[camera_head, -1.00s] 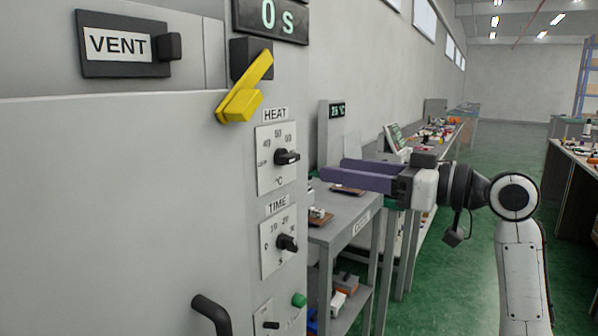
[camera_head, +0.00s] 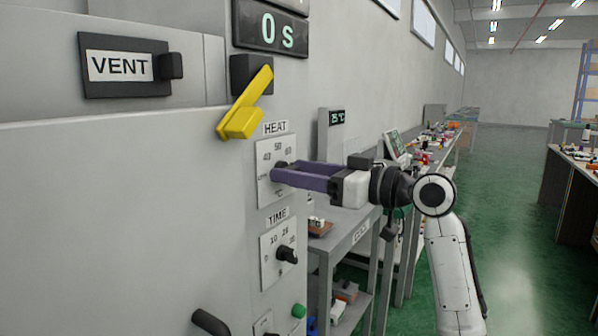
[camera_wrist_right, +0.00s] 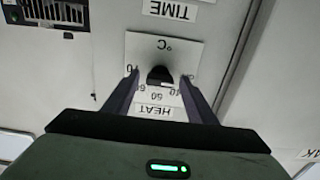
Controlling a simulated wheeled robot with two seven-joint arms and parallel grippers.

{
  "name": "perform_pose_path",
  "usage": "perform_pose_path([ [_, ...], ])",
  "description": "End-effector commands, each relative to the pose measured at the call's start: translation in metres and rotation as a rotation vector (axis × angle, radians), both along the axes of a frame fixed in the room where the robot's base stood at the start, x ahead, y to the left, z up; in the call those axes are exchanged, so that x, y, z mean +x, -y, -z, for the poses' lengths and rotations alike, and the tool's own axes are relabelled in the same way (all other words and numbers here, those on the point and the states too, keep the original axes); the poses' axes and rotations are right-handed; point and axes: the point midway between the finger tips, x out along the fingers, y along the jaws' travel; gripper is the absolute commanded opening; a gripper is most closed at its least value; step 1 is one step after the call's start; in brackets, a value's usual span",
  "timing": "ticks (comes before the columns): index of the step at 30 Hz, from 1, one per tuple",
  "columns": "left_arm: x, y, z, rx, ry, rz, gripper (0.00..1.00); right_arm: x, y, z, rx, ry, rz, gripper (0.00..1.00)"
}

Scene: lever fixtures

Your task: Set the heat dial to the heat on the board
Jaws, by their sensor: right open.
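The heat dial (camera_wrist_right: 158,76) is a dark knob on a white scale plate (camera_head: 264,160) below the HEAT label, on the front of the grey cabinet. My right gripper (camera_head: 282,172) is at the dial, and its purple fingers hide most of the knob in the head view. In the right wrist view my right gripper (camera_wrist_right: 157,80) is open, with one finger on each side of the knob and gaps between. The dial's setting cannot be read clearly. A small display (camera_head: 337,117) behind seems to read 25 °C. My left gripper is not in view.
The TIME dial (camera_head: 287,254) sits below the heat dial. A yellow lever (camera_head: 245,108) is above it, with a display reading 0 s (camera_head: 272,27) higher up. A dark handle (camera_head: 211,322) juts out low. A grey side table (camera_head: 345,222) stands beside the cabinet.

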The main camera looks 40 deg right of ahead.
Motion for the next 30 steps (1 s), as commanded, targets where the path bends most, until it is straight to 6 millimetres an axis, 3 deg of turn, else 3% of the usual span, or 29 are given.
perform_pose_path([
  [2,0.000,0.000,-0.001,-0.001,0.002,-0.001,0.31,0.000,0.000,0.000,0.000,0.000,0.000,0.52],
  [9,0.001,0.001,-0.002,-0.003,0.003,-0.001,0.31,0.000,0.000,0.000,0.000,-0.001,0.000,0.11],
  [20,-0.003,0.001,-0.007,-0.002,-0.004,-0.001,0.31,0.000,0.000,-0.001,0.050,-0.024,0.000,0.10],
  [30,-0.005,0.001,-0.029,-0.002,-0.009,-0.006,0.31,0.000,0.000,-0.003,0.275,-0.120,0.000,0.10],
])
